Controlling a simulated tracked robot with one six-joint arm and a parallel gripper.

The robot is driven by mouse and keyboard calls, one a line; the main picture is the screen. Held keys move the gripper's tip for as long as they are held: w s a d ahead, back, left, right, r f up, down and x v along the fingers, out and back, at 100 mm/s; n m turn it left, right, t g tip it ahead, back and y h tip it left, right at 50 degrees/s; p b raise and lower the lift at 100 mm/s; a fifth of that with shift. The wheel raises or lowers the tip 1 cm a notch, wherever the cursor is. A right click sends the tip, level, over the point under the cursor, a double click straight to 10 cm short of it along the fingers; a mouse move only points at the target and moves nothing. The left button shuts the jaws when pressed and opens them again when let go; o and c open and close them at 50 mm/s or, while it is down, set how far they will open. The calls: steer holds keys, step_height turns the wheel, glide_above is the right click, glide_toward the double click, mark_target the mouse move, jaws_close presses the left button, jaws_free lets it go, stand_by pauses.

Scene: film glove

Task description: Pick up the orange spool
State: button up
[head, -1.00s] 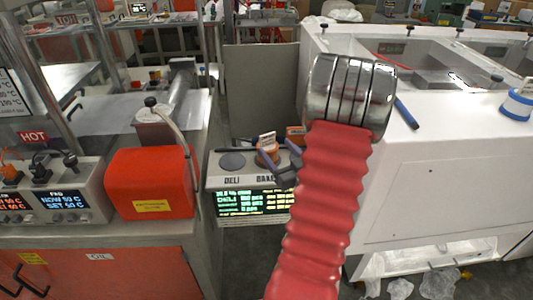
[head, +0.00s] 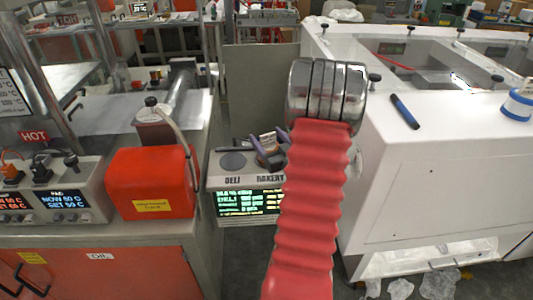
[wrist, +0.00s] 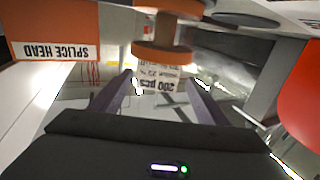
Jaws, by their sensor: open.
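The orange spool (wrist: 163,52) shows in the wrist view at the top centre, with its broad orange flange toward me and a white printed tag beside it. My gripper (wrist: 161,82) is open. Its two purple fingers reach toward the spool, one on each side of its line, and nothing is held. In the head view my gripper (head: 268,150) is over the panel marked DELI and BAKERY, and its fingers hide most of the spool there. I cannot tell whether the fingertips are level with the spool.
A grey disc (head: 232,161) is left of my gripper on the panel. An orange SPLICE HEAD label (wrist: 52,36) is at the wrist view's left. A red box (head: 150,182) stands left, and a large white cabinet (head: 430,170) stands right with a blue marker (head: 404,111) on it.

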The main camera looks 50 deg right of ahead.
steer(key=shift+d+x, duration=0.25)
steer(key=shift+x, duration=2.05)
steer(key=shift+s, duration=0.1)
steer(key=shift+c, duration=0.5)
steer(key=c, duration=1.6)
steer(key=shift+r, duration=0.1)
steer(key=shift+r, duration=0.15)
step_height(320, 180, up, 10)
